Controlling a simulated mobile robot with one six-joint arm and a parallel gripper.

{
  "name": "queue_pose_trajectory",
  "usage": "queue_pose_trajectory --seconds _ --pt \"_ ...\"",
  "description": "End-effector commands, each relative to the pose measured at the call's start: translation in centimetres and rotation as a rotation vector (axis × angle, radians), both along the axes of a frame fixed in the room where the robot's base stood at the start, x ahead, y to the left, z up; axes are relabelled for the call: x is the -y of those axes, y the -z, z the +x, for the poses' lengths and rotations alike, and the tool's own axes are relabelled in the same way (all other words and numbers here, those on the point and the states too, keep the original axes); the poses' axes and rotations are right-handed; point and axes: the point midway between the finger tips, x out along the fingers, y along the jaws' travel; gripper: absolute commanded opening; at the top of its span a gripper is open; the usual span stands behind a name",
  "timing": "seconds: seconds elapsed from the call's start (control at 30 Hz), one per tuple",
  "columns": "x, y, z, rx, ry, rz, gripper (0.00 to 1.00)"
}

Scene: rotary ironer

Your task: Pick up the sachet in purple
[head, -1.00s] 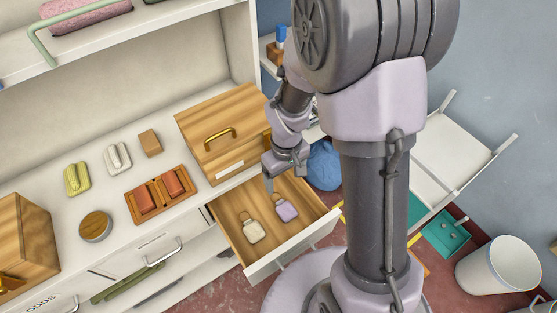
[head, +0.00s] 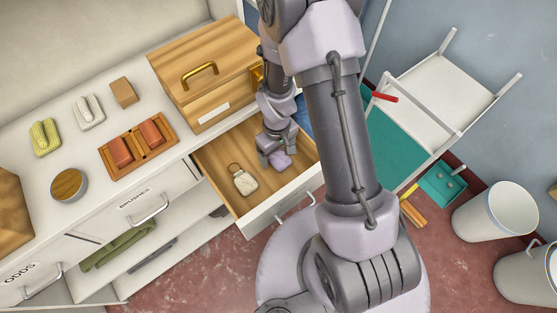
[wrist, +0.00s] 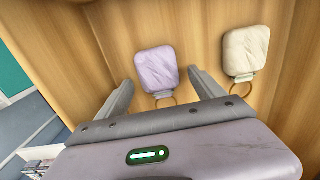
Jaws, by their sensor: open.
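The purple sachet (head: 281,160) lies in the open wooden-bottomed drawer (head: 222,163), partly hidden by my gripper (head: 272,163) in the head view. In the wrist view the purple sachet (wrist: 157,69) shows whole, with a brass ring at its near end. My gripper (wrist: 160,82) is open and empty there, its two fingers on either side of the sachet's near end. I cannot tell whether they touch it. A cream sachet (head: 245,182) with a ring lies to the left in the head view; in the wrist view it (wrist: 245,51) lies to the right, outside the fingers.
A wooden box (head: 203,80) with a brass handle stands on the counter behind the drawer. The drawer's front wall (head: 290,203) and side walls bound the space around the sachets. Brushes and an orange tray (head: 112,171) are on the counter. White bins (head: 495,212) stand at right.

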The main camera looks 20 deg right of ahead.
Motion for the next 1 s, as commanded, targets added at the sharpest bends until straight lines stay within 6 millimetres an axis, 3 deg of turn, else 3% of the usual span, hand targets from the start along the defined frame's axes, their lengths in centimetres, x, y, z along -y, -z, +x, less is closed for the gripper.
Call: queue_pose_trajectory --seconds 0.1,0.43,0.67,1.0 --pt "0.0 -0.3 0.0 0.001 0.0 0.0 0.76" --pt "0.0 -0.3 0.0 0.001 -0.001 0.0 0.14" --pt "0.0 -0.9 0.1 0.002 -0.001 0.0 0.13" --pt "0.0 -9.3 0.1 0.002 0.0 0.0 0.13"
